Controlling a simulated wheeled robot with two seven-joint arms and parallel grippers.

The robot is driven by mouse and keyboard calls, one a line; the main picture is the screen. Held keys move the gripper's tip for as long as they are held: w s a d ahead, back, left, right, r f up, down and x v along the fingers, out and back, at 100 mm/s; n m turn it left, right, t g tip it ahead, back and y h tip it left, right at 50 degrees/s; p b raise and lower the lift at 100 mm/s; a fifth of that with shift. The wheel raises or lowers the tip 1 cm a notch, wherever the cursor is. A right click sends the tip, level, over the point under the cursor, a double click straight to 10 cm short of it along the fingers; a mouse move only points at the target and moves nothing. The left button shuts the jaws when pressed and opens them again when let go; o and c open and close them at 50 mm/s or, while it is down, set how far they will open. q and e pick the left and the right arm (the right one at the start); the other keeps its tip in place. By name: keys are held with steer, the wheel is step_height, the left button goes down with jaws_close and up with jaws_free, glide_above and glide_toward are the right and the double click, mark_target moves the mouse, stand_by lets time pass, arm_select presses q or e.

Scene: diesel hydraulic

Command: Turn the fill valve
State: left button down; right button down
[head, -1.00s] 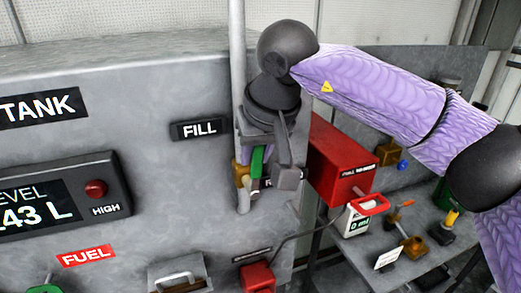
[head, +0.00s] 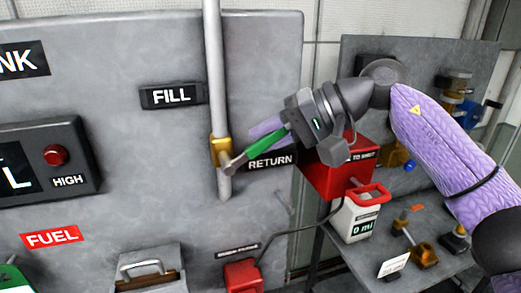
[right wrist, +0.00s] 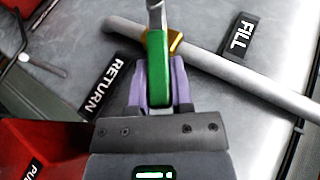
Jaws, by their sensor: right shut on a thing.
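The fill valve has a brass body (head: 221,150) on a vertical grey pipe (head: 212,60), below the FILL label (head: 172,96). Its lever has a green grip (head: 258,149) and sticks out to the right, tilted slightly upward, across the panel. My right gripper (head: 268,140) is shut on the green grip, coming from the right. In the right wrist view the green grip (right wrist: 157,70) lies between the two purple fingers (right wrist: 158,86), with the brass body (right wrist: 175,40) just beyond. My left gripper is out of view.
The RETURN label (head: 270,162) is just under the gripper. A red box (head: 330,180) and a red-and-white container (head: 357,216) stand at the right, near a bench with several small parts. A panel with a red HIGH button (head: 55,155) is at the left.

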steer(key=shift+w+d+f+m+y+b, duration=0.1)
steer(key=shift+d+f+m+y+b, duration=0.2)
steer(key=shift+f+y+b, duration=1.1)
steer(key=shift+w+d+m+y+b, duration=0.1)
steer(key=shift+m+y+b, duration=0.45)
steer(key=shift+b, duration=1.8)
steer(key=shift+d+f+m+y+b, duration=0.15)
steer(key=shift+f+y+b, duration=0.55)
steer(key=shift+y+b, duration=0.85)
steer(key=shift+h+b, duration=0.3)
steer(key=c, duration=0.5)
jaws_free()
steer(key=d, duration=1)
steer(key=shift+s+b, duration=0.3)
steer(key=shift+s, duration=0.1)
